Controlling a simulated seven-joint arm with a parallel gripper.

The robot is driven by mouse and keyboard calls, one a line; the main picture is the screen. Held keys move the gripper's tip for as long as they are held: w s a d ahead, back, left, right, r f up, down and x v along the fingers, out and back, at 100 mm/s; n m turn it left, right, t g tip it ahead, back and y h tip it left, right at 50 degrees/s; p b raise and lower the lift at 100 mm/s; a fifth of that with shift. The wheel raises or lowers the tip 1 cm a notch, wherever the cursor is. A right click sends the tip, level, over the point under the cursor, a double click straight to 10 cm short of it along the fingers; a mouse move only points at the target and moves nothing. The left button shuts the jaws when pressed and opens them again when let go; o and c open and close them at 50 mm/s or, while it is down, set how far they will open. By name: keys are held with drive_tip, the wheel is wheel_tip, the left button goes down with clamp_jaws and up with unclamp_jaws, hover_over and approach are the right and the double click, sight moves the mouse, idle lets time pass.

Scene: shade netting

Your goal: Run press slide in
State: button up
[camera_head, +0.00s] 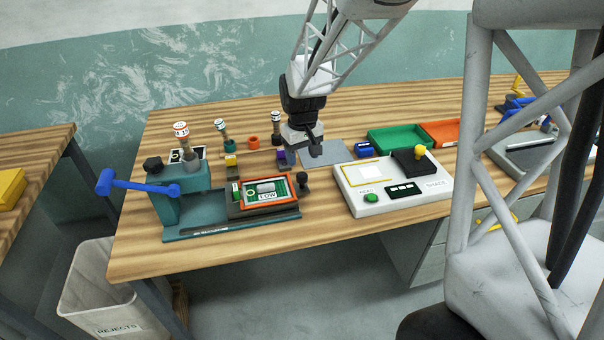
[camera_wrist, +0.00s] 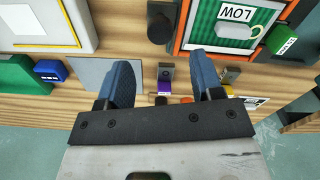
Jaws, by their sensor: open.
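The teal press (camera_head: 178,188) stands at the left of the bench, with a blue lever (camera_head: 133,185) sticking out to its left. Its slide (camera_head: 234,211) is to the right of the press column on the teal base and carries a green board in an orange frame with a "LOW" label (camera_head: 268,196). A black knob (camera_head: 303,182) stands at the slide's right end; it also shows in the wrist view (camera_wrist: 158,30). My gripper (camera_head: 307,150) is open and empty, behind the knob and apart from it. In the wrist view my two fingers (camera_wrist: 160,64) are spread below the knob.
A grey mat (camera_head: 323,154), a purple-and-grey part (camera_head: 284,158) and green (camera_head: 398,138) and orange (camera_head: 440,131) trays lie behind. A rejects bin (camera_head: 106,290) stands on the floor.

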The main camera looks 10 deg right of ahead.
sight(302, 175)
drive_tip(key=shift+f, duration=3.6)
